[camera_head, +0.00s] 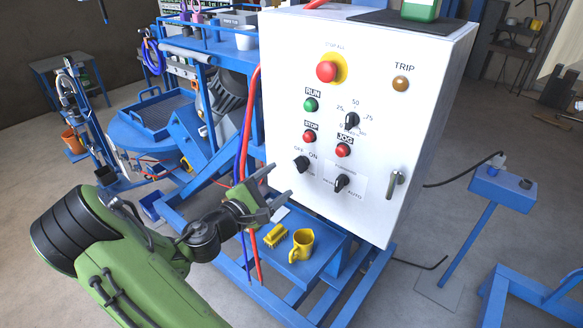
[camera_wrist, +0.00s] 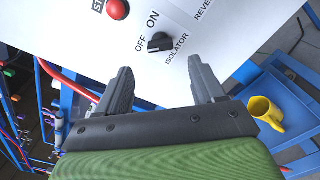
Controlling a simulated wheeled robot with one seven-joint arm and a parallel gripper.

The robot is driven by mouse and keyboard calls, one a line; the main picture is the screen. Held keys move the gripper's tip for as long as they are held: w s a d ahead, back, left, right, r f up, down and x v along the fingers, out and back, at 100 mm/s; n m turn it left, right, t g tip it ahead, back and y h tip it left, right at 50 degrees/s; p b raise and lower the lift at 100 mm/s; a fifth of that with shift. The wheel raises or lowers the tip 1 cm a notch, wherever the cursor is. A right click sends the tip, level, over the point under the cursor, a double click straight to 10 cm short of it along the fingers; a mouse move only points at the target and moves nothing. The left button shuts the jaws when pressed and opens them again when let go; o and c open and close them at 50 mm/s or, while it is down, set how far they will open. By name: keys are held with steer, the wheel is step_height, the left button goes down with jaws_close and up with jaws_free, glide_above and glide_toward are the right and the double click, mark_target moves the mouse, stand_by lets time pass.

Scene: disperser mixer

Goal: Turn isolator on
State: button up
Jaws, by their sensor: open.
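The isolator (camera_head: 301,163) is a black rotary knob low on the left of the white control box (camera_head: 283,90), with OFF and ON printed above it. In the wrist view the isolator knob (camera_wrist: 160,42) shows its OFF, ON and ISOLATOR labels, and its pointer end seems to lie toward OFF. My gripper (camera_head: 279,182) is open and empty, just below and left of the knob, apart from it. In the wrist view the two fingers of my gripper (camera_wrist: 158,78) stand apart, with the knob beyond and between their tips.
A red STOP button (camera_head: 309,136) sits above the isolator, and another black selector (camera_head: 342,183) is to its right. Red and blue hoses (camera_head: 252,120) run down the box's left edge.

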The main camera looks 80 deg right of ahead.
mark_target(297, 168)
steer(key=x, duration=0.7)
steer(key=shift+s+d+p, duration=0.25)
steer(key=shift+p, duration=0.15)
steer(key=c, duration=1.1)
steer(key=shift+o, duration=0.2)
